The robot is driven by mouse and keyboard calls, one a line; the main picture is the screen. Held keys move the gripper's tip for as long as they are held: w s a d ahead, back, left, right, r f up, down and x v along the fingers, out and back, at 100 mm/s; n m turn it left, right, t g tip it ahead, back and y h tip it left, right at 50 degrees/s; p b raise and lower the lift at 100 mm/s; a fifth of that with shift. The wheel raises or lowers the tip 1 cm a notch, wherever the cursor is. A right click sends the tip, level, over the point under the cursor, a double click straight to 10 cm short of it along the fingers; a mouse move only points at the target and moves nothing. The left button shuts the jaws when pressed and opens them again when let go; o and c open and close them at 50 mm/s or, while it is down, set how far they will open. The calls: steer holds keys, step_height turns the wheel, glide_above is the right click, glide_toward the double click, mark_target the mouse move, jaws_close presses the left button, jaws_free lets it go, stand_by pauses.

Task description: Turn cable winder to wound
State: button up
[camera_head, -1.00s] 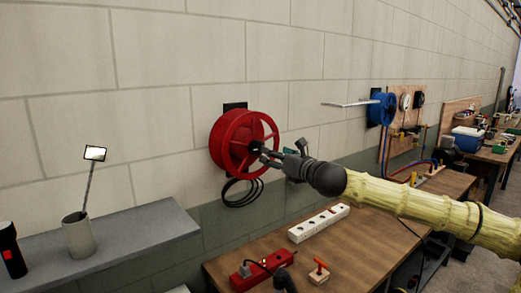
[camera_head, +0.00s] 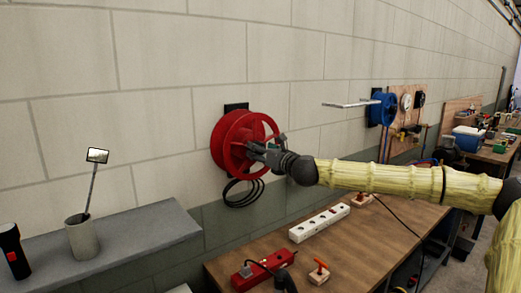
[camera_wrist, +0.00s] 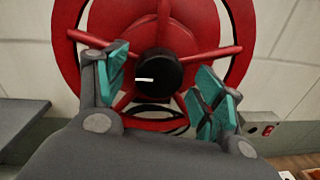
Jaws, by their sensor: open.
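The red cable winder (camera_head: 232,138) is mounted on the block wall, with black cable loops (camera_head: 243,192) hanging below it. In the wrist view the red winder (camera_wrist: 238,30) fills the upper middle. Its black hub knob (camera_wrist: 159,73), with a white mark pointing left, lies between my fingertips. My gripper (camera_head: 256,147) is at the front of the winder. In the wrist view my gripper (camera_wrist: 160,85) is open, with a teal-padded finger on each side of the knob. I cannot tell whether either pad touches it.
A wooden bench (camera_head: 345,240) below carries a white power strip (camera_head: 319,223) and a red power strip (camera_head: 262,270). A grey shelf (camera_head: 135,232) with a cup (camera_head: 82,237) stands at left. A blue reel (camera_head: 382,109) is further right on the wall.

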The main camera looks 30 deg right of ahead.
steer(key=shift+w, duration=0.45)
steer(key=shift+a, duration=0.1)
steer(key=c, duration=1)
